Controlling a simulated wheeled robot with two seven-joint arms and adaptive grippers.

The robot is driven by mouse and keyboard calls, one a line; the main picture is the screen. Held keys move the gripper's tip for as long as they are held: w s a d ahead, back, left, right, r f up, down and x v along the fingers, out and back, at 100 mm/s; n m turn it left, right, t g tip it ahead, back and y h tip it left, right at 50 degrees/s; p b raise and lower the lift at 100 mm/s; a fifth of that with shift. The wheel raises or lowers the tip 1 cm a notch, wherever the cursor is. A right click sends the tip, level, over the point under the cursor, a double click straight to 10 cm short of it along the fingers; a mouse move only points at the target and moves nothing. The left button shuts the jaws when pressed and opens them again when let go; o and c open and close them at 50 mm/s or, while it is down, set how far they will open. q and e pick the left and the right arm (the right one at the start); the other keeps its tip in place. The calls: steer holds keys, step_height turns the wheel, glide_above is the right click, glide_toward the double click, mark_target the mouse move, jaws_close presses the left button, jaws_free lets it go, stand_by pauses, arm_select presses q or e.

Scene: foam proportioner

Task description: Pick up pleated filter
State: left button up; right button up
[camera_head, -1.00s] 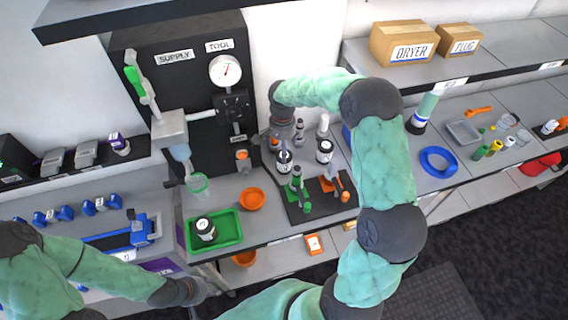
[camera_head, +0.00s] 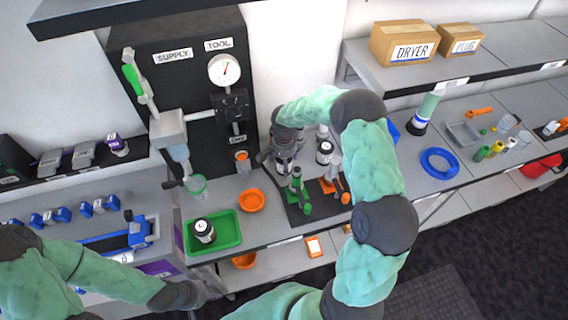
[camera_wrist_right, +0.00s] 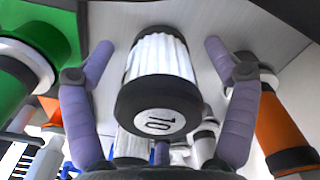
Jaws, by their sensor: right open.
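A white pleated filter (camera_wrist_right: 158,75) with black end caps and a "10" label fills the middle of the right wrist view. My right gripper (camera_wrist_right: 157,50) is open, with one purple finger on each side of it and gaps showing between fingers and filter. In the head view my right gripper (camera_head: 286,160) is over the back of the bench and mostly hides that filter. Another black-and-white canister (camera_head: 324,152) stands just to its right. My left gripper (camera_head: 195,294) is low at the left, near the bench's front edge; its fingers are too unclear to read.
Green (camera_head: 296,190) and orange (camera_head: 332,182) clamp-like tools stand on a dark mat in front of the right gripper. A green tray (camera_head: 232,240) holds a black-and-white jar (camera_head: 204,230). An orange bowl (camera_head: 252,200) sits beside it. The supply panel (camera_head: 180,85) rises behind at left.

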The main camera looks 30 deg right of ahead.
steer(key=c, duration=1.3)
